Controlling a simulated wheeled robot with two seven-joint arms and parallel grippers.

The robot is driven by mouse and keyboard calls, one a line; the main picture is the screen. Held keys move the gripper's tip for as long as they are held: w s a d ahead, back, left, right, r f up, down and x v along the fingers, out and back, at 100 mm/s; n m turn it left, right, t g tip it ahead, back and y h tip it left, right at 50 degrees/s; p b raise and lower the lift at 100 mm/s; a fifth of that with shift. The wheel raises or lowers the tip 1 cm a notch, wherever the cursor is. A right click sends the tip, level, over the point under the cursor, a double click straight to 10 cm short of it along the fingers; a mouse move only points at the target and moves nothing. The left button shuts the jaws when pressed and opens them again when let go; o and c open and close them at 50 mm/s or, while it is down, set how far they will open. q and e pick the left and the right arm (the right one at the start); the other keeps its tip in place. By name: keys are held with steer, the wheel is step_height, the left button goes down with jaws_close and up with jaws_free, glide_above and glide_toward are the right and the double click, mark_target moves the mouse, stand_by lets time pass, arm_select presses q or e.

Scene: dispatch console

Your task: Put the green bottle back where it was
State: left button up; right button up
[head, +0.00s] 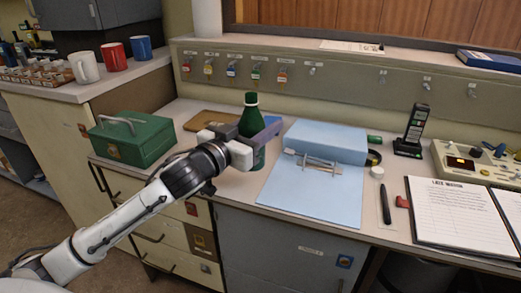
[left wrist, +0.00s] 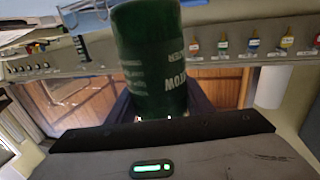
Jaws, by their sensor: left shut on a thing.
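The green bottle (head: 250,118) is upright over the left part of the counter, between the green metal box (head: 133,140) and the blue folder (head: 330,185). My left gripper (head: 257,133) is shut on it around its middle, hiding part of its body. I cannot tell whether its base touches the counter. In the left wrist view, the bottle (left wrist: 150,55) fills the space between the fingers (left wrist: 157,105), with white lettering on its side. My right gripper is not in view.
A brown board (head: 207,120) lies behind my left gripper. Several tagged keys hang on the back panel (head: 340,85). A handset (head: 412,130), a pen (head: 385,203) and an open log book (head: 465,215) are to the right. Mugs (head: 114,57) stand on the left shelf.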

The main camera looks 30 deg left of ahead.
arm_select(q)
step_height(320, 180, down, 5)
steer(key=shift+b, duration=0.75)
steer(key=o, duration=1.1)
steer(key=shift+f, duration=0.1)
steer(key=shift+o, duration=0.2)
steer(key=s+p, duration=0.1)
steer(key=s, duration=1.1)
steer(key=shift+a, duration=0.1)
